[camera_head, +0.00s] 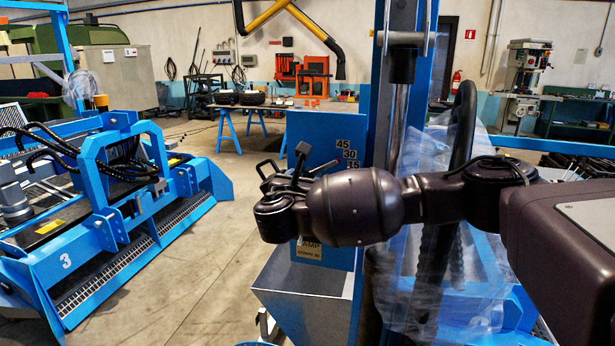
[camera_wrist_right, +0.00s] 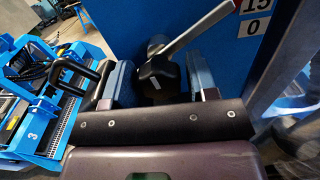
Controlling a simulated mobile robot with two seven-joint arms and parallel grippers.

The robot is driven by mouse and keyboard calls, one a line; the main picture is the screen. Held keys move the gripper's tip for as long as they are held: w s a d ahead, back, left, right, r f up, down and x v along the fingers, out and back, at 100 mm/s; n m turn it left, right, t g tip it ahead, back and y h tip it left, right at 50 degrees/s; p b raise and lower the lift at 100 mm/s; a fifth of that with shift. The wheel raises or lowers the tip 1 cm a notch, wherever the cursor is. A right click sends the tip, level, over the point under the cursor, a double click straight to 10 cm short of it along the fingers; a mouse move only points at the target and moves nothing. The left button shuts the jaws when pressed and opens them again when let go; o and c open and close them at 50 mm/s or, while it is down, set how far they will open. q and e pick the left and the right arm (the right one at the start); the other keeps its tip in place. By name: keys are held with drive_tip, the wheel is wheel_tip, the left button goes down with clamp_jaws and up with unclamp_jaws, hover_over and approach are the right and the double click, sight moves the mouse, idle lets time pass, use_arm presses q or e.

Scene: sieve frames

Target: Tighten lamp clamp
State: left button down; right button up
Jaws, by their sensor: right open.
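The lamp clamp shows in the right wrist view as a black hub (camera_wrist_right: 158,76) with a pale line on its face and a grey lever (camera_wrist_right: 202,24) slanting up to the right. It is in front of a blue panel (camera_wrist_right: 110,22). My right gripper (camera_wrist_right: 160,84) is open, with one finger on each side of the hub; I cannot tell if they touch it. In the head view my right gripper (camera_head: 284,180) is at the blue panel (camera_head: 322,128) marked 45, 30, 15. My own wrist hides much of the clamp there. My left gripper is not in view.
A blue post (camera_head: 376,120) rises beside the panel. Clear plastic sheeting (camera_head: 470,290) hangs below my right forearm. A blue machine (camera_head: 120,190) marked 3 stands at left, with open floor (camera_head: 215,235) between. A workbench (camera_head: 270,106) is at the back.

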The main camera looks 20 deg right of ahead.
drive_tip(key=shift+w, duration=0.1)
idle(0.3)
drive_tip(key=c, duration=0.7)
drive_tip(key=shift+o, duration=0.2)
